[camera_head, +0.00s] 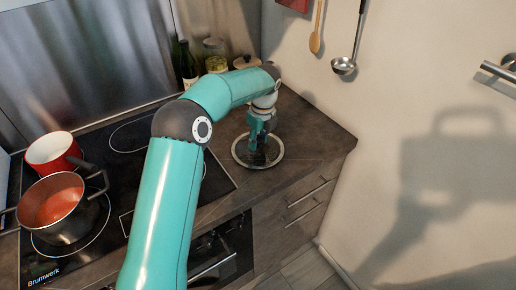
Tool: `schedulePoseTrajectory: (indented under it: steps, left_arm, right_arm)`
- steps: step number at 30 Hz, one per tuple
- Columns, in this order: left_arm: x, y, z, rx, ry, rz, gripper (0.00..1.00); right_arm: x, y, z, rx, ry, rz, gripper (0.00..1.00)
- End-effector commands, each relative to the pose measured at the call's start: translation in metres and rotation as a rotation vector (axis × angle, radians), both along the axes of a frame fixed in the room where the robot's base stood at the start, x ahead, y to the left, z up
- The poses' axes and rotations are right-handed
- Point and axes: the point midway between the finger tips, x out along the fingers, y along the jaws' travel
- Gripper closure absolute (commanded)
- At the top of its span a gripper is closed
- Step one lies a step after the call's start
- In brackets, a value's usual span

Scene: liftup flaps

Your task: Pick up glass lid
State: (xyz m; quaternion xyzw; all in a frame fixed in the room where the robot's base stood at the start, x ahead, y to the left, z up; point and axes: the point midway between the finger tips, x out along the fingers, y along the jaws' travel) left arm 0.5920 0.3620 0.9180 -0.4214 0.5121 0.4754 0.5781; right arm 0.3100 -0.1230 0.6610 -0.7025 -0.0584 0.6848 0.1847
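The glass lid (241,153) lies flat on the dark countertop to the right of the hob. Its round metal rim shows as a pale ring. My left gripper (259,148) points down over the middle of the lid, at or very close to its knob. The gripper and wrist hide the knob, so I cannot tell whether the fingers are open or shut on it. My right gripper is not in view.
A pot with red sauce (57,207) and a red pot (52,150) stand on the hob (125,170) at left. A bottle (186,66) and jars (214,56) stand behind my arm. A ladle (346,64) and wooden spoon (316,40) hang on the right wall.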

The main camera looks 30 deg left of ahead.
Motion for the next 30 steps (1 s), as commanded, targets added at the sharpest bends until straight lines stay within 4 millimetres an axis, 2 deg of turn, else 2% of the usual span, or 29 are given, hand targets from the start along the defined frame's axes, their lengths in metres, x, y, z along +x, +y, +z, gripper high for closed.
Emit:
schedulePoseTrajectory:
  steps: [1, 4, 5, 14, 20, 26, 30]
  left_arm:
    - [0.000, 0.000, -0.001, -0.001, 0.001, -0.001, 0.81]
    - [0.000, 0.000, -0.001, -0.001, 0.001, -0.001, 0.98]
    - [0.000, 0.000, -0.001, -0.001, 0.001, -0.001, 1.00]
    - [0.000, -0.001, 0.000, -0.001, 0.000, -0.001, 1.00]
    - [0.001, -0.001, 0.008, 0.001, -0.002, 0.000, 1.00]
    - [0.001, -0.001, 0.034, 0.000, -0.005, -0.001, 1.00]
    - [0.002, -0.001, 0.067, 0.001, -0.007, -0.001, 1.00]
  right_arm:
    - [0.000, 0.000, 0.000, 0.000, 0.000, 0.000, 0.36]
    - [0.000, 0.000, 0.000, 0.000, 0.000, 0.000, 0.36]
    - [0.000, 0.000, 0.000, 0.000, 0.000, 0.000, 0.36]
    - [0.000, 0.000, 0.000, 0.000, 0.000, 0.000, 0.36]
    - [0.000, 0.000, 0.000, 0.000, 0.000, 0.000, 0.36]
    - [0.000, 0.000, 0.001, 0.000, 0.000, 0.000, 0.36]
    - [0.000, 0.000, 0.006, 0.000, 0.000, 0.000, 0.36]
